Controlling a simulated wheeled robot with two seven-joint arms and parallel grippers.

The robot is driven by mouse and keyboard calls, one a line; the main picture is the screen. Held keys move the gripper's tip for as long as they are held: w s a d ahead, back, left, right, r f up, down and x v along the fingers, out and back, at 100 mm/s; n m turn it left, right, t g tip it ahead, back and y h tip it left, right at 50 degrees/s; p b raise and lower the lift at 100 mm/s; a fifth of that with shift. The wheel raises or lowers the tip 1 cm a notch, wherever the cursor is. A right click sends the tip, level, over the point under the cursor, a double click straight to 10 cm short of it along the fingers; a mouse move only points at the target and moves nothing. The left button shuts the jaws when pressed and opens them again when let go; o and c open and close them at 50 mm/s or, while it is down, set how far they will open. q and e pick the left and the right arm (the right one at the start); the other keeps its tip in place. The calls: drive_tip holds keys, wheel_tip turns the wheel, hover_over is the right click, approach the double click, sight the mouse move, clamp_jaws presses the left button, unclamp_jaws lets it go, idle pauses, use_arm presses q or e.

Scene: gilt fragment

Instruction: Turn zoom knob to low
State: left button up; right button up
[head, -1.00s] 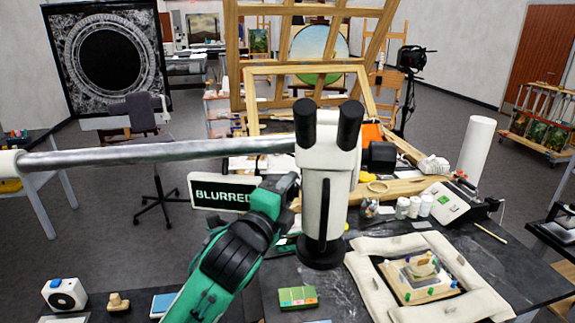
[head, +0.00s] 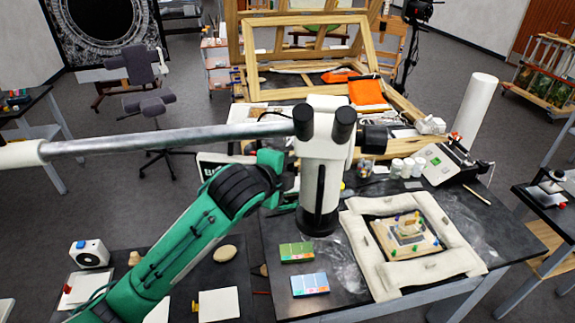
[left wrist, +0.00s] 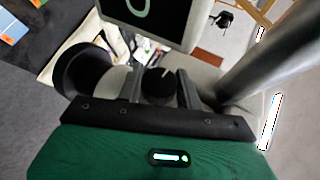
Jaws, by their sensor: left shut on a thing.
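The white microscope (head: 318,152) with black eyepieces hangs on a long metal boom (head: 180,142) over the dark bench. The zoom knob, a black round knob with a white mark (left wrist: 160,88), is on the microscope's side in the left wrist view. My left gripper (left wrist: 159,92) is shut on the knob, one finger on each side. The knob's mark points up and slightly right in that view. In the head view my left arm (head: 200,225) reaches the microscope's left side, and the knob is hidden there. My right gripper is not in view.
A sign display (head: 208,160) stands behind my left arm, its text mostly covered. A padded frame (head: 358,245) with a gilt fragment (head: 408,232) lies right of the microscope. Two colour cards (head: 297,251) lie in front. White jars (head: 407,167) stand behind.

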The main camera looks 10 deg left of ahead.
use_arm(q)
drive_tip(key=shift+f+g, duration=0.1)
drive_tip(key=shift+g, duration=0.2)
drive_tip(key=o, duration=1)
drive_tip(key=shift+s+a+r, duration=0.15)
drive_tip(key=shift+s+r, duration=0.1)
drive_tip(key=shift+s, duration=0.15)
drive_tip(key=shift+b+v, duration=2.25)
drive_tip(key=shift+v, duration=4.2)
drive_tip(key=shift+f, duration=0.1)
